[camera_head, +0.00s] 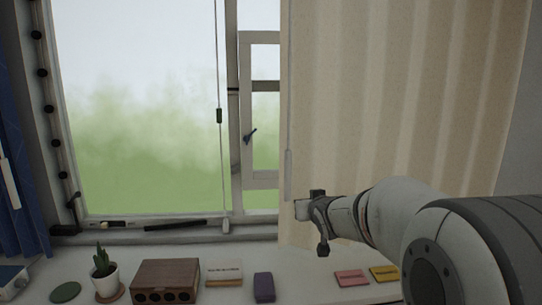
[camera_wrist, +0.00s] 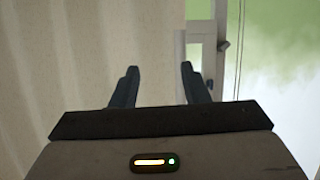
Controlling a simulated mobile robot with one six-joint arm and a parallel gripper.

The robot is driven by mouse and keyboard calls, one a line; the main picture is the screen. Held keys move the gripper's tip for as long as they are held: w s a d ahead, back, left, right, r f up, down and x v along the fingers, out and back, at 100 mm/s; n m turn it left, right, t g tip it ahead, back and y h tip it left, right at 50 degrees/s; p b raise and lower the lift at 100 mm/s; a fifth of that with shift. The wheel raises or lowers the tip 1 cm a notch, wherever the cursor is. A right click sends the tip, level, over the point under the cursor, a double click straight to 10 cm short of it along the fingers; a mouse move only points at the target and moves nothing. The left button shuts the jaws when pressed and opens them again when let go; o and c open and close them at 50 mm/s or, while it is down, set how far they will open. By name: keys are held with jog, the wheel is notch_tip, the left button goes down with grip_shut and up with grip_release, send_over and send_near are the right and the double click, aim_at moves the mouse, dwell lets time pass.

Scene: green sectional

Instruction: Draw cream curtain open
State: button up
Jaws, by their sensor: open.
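The cream curtain (camera_head: 400,90) hangs over the right part of the window in the head view. A slim pale grey wand (camera_head: 288,170) hangs along its left edge. My gripper (camera_head: 318,220) is in front of the curtain's lower left part, close to that edge. In the wrist view my gripper (camera_wrist: 158,76) is open, with its two dark fingers apart and nothing held between them. The curtain (camera_wrist: 80,60) fills the left of that view. I cannot tell whether a finger touches the cloth.
The window (camera_head: 140,110) shows uncovered on the left, with a casement and handle (camera_head: 250,135) beside the curtain. A blue curtain (camera_head: 20,170) hangs far left. The sill below holds a potted plant (camera_head: 104,277), a wooden box (camera_head: 165,281), a purple object (camera_head: 264,287) and coloured pads (camera_head: 352,278).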

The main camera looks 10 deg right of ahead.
aim_at(290, 165)
jog(key=w+a+r+t+y+p, duration=0.1)
jog(key=w+r, duration=0.1)
jog(key=w, duration=0.3)
jog(key=w+a+r+n+t+y+p, duration=0.1)
jog(key=w+r, duration=0.1)
jog(key=w, duration=0.2)
jog(key=w+a+r+n+t+y+p, duration=0.1)
jog(key=w+r, duration=0.1)
jog(key=w, duration=0.3)
jog(key=shift+w+a+r+t+y+p, duration=0.15)
jog(key=shift+w+t+y+p, duration=0.15)
jog(key=shift+p, duration=0.05)
jog(key=shift+w+a, duration=0.15)
jog(key=shift+w, duration=0.65)
grip_shut()
